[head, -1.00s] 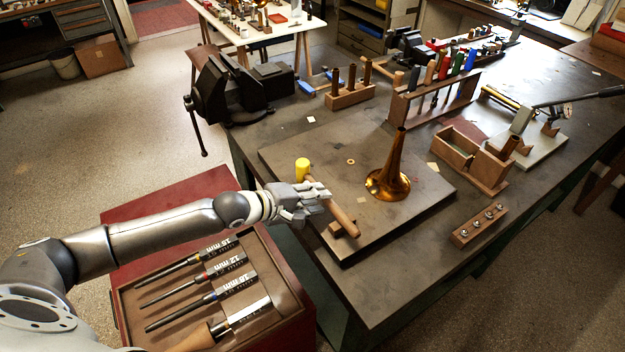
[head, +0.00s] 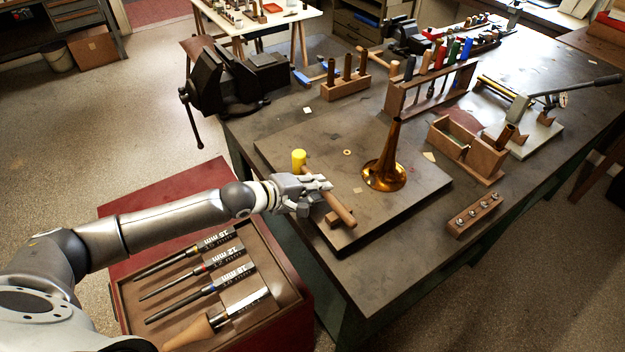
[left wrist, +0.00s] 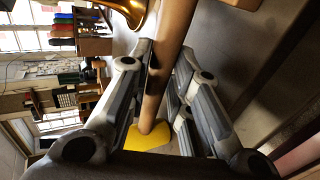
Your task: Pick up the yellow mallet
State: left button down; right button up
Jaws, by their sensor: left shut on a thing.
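The yellow mallet has a yellow head (head: 299,159) and a light wooden handle (head: 341,207). It lies near the front left edge of the raised board on the bench, its handle end at a small wooden block (head: 337,218). My left gripper (head: 318,190) is shut on the handle between head and free end. In the left wrist view the handle (left wrist: 172,45) runs between the fingers, with the yellow head (left wrist: 148,138) below. Whether the mallet is clear of its supports I cannot tell. My right gripper is not in view.
A brass horn bell (head: 384,172) stands on the board (head: 290,143) right of the mallet. A red tool chest (head: 290,318) with several tools is under my left arm. A black vise (head: 225,85) is at the bench's left corner.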

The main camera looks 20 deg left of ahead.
pick_arm(q)
jog(key=shift+w+r+b, duration=0.1)
jog(key=shift+r+b, duration=0.25)
jog(key=shift+r, duration=0.25)
jog(key=s+r+b, duration=0.2)
jog(key=s+r, duration=0.3)
jog(key=r, duration=0.3)
jog(key=s+a+r+m+g+h+b, duration=0.1)
jog(key=s+m+g+h, duration=0.2)
jog(key=s, duration=0.9)
jog(key=shift+m+b, duration=0.4)
jog(key=shift+m, duration=0.1)
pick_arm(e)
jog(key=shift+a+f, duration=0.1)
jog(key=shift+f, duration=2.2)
pick_arm(q)
jog(key=shift+s+r, duration=0.1)
